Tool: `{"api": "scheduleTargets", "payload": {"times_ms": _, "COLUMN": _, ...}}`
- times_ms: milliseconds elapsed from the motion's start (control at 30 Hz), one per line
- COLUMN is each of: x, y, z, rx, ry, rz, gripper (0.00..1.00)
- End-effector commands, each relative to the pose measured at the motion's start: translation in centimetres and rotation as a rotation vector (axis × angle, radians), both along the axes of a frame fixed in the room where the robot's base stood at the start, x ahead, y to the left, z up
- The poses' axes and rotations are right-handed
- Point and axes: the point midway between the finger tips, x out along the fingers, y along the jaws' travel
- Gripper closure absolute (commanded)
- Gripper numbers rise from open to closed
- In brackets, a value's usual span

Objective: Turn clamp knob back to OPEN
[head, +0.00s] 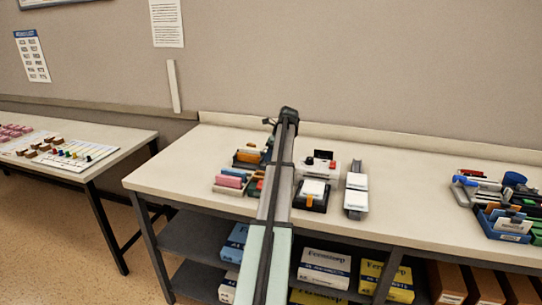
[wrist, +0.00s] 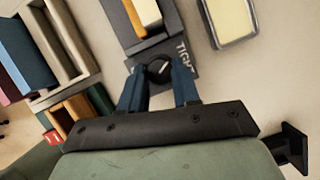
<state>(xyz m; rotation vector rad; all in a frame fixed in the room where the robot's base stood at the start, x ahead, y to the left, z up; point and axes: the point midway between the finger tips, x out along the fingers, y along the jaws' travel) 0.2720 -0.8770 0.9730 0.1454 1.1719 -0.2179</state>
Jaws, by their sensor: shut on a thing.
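The clamp knob (wrist: 159,69) is round and black with a pale pointer line. It sits at the near end of a dark clamp plate (wrist: 136,38) in the wrist view. Part of the word TIGHT shows on the plate to the knob's right, and the pointer slants up and right towards it. My gripper (wrist: 159,82) has its two blue fingers on either side of the knob and is shut on it. No OPEN marking is readable. In the head view my arm covers part of the workbench, and I cannot make out the knob there.
A pale holder (wrist: 66,40) with pink and blue blocks is left of the clamp. A tray with a pale yellow pad (wrist: 232,18) is at upper right. In the head view, more office items (head: 505,195) stand at the bench's right, with bare bench between.

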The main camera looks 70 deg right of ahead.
Motion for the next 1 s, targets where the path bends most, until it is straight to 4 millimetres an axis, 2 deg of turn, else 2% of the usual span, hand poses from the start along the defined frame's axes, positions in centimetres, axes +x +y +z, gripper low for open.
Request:
{"api": "scheduleTargets", "payload": {"times_ms": 267, "x": -0.02, "y": -0.36, "z": 0.01, "rx": 0.002, "ry": 0.0, "rz": 0.173, "gripper": 0.99}}
{"api": "scheduleTargets", "payload": {"times_ms": 700, "x": 0.05, "y": -0.66, "z": 0.01, "rx": 0.001, "ry": -0.001, "rz": 0.549, "gripper": 0.99}}
{"api": "scheduleTargets", "payload": {"times_ms": 1000, "x": 0.11, "y": -0.7, "z": 0.01, "rx": 0.0, "ry": 0.0, "rz": 0.723, "gripper": 0.99}}
